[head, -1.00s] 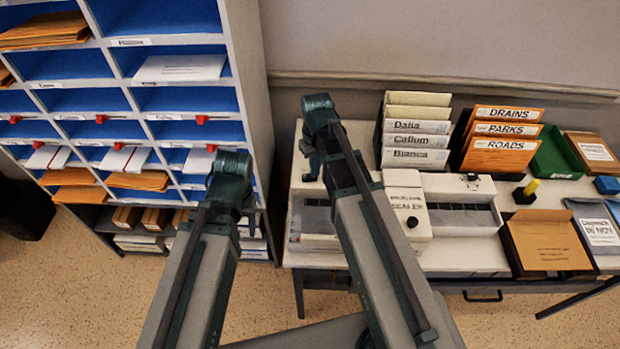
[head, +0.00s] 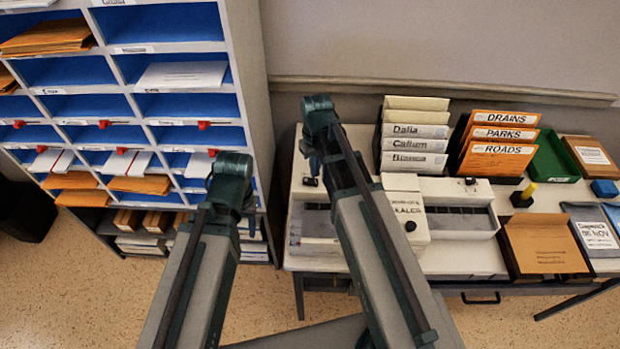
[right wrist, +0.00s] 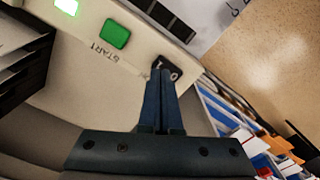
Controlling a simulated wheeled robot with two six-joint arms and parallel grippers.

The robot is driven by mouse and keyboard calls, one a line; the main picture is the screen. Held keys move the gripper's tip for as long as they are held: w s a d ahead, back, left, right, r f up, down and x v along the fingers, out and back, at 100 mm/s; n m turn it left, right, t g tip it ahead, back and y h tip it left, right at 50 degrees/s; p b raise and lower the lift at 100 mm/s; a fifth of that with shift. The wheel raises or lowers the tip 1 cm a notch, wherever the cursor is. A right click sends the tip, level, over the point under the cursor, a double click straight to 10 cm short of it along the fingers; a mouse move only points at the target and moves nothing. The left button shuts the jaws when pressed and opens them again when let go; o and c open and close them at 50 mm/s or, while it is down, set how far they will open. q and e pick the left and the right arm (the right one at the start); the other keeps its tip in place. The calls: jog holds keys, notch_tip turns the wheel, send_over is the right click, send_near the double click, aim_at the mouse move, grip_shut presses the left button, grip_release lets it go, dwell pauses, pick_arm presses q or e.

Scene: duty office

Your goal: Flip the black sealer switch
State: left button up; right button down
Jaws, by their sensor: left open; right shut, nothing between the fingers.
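The white sealer (head: 402,182), lettered SEALER, stands on the table, partly behind my right arm. In the right wrist view its housing (right wrist: 78,62) carries a lit green lamp (right wrist: 66,6), a green START button (right wrist: 115,34) and a black rocker switch (right wrist: 166,68) marked with 0 and 1. My right gripper (right wrist: 161,76) is shut and empty, its fingertips at the switch and covering part of it. Whether they touch it, and which way it is tipped, I cannot tell. My left gripper (head: 247,200) is open beside the pigeonhole shelf, its fingers mostly hidden by the arm.
The pigeonhole shelf (head: 250,75) with small red tags stands at left. Behind the sealer are white folders (head: 415,142) and orange folders (head: 500,149). A green tray (head: 553,158) and a brown box (head: 543,243) lie at right. Bare floor shows in front.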

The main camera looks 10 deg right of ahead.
aim_at(314, 182)
notch_tip(314, 182, up, 5)
jog(key=p, duration=0.4)
jog(key=shift+f, duration=0.2)
jog(key=s+a+n+h, duration=0.1)
jog(key=s+a, duration=0.9)
jog(key=s, duration=0.4)
jog(key=shift+s+a, duration=0.15)
jog(key=shift+a, duration=0.05)
